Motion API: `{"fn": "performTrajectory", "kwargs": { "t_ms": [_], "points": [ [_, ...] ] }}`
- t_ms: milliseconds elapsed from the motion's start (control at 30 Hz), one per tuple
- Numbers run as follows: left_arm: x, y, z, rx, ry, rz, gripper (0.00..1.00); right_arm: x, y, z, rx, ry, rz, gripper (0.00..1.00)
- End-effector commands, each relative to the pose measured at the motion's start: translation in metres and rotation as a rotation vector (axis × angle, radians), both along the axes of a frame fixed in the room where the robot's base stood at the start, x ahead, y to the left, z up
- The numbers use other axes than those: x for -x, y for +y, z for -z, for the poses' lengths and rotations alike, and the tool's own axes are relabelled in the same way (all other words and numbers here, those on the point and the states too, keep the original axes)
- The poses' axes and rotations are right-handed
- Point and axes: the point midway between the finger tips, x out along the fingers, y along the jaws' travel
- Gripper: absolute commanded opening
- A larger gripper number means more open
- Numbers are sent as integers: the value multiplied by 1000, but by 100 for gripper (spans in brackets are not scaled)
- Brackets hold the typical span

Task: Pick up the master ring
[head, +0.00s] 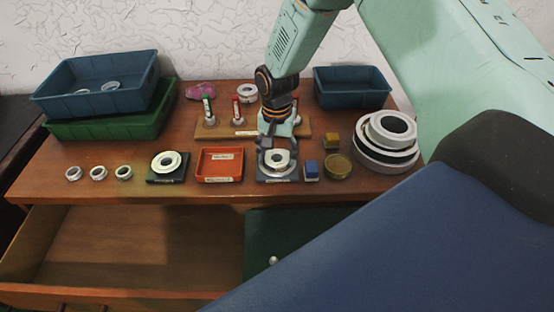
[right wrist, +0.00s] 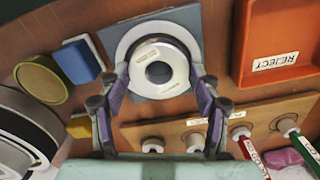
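A white ring (head: 280,158) with a dark centre sits on a dark square pad (head: 278,178) near the table's front edge. In the right wrist view the ring (right wrist: 158,48) carries small labels too blurred to read, and lies on a grey-blue pad (right wrist: 180,20). My right gripper (head: 277,153) is above it, open, with one fingertip on each side of the ring in the right wrist view (right wrist: 158,78). I cannot tell if the fingers touch it. A similar ring (head: 167,161) sits on another dark pad to the left. My left gripper is out of view.
A red reject tray (head: 220,178) and a blue block (head: 311,168) flank the pad. A brass-coloured round piece (head: 338,167), yellow block (head: 332,142) and stacked large rings (head: 388,150) are right. A wooden rack (head: 212,131) stands behind. An open drawer (head: 130,250) is below.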

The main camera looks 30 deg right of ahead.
Motion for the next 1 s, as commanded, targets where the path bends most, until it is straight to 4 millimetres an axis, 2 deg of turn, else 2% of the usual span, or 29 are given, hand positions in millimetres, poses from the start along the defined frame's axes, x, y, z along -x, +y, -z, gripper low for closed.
{"fn": "performTrajectory", "kwargs": {
  "t_ms": [67,567,833,1000],
  "points": [
    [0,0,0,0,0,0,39,0,-1,0,0,0,1,54],
    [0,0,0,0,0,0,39,0,-3,0,0,0,2,11],
    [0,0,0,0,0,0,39,-1,-3,-3,0,-1,2,10],
    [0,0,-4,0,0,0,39,-2,-2,-25,-1,-5,2,10]
  ]
}}
